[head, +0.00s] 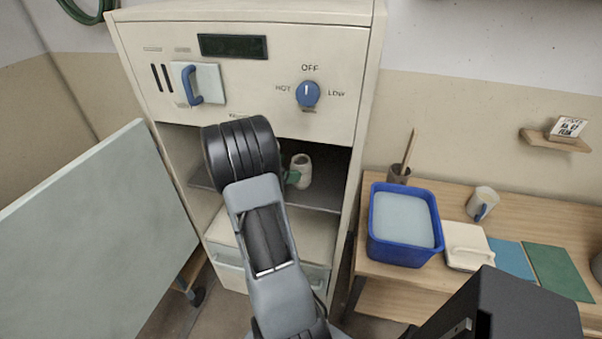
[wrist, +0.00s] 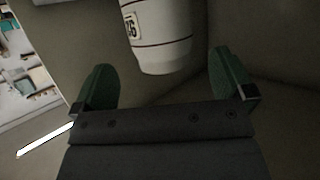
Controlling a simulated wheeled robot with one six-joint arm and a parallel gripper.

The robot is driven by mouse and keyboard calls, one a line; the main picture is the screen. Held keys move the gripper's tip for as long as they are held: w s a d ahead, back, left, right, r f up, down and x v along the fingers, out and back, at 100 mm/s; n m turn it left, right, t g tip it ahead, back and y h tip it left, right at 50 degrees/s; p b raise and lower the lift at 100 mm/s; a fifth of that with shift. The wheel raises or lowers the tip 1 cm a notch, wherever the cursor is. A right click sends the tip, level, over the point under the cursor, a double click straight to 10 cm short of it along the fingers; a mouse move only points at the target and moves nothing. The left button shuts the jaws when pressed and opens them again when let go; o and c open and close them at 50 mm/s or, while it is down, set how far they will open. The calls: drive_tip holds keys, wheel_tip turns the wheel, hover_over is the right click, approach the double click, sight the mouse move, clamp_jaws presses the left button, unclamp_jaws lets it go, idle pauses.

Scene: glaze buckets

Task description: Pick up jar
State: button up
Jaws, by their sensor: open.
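A small white jar (head: 301,171) stands on the dark shelf inside the open compartment of the cream cabinet in the head view. In the wrist view the jar (wrist: 158,38) shows thin dark bands and a dark printed mark, and its upper part is cut off by the picture's top edge. My gripper (wrist: 168,82) is open, with one green finger on each side, and the jar lies ahead between the finger lines. In the head view a green fingertip (head: 292,177) shows just left of the jar; the rest of the gripper is hidden behind my arm.
The cream cabinet (head: 240,95) has side walls and a top panel with a blue knob (head: 307,94) close around my arm. A pale door panel (head: 95,235) stands open at left. A blue bucket (head: 404,225) and a mug (head: 482,203) stand on the wooden bench at right.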

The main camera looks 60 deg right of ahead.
sight(292, 165)
drive_tip(key=shift+p+x, duration=1)
drive_tip(key=shift+x, duration=1.65)
drive_tip(key=shift+r, duration=0.1)
drive_tip(key=c, duration=1.1)
drive_tip(key=shift+w+r, duration=0.1)
drive_tip(key=shift+c, duration=0.2)
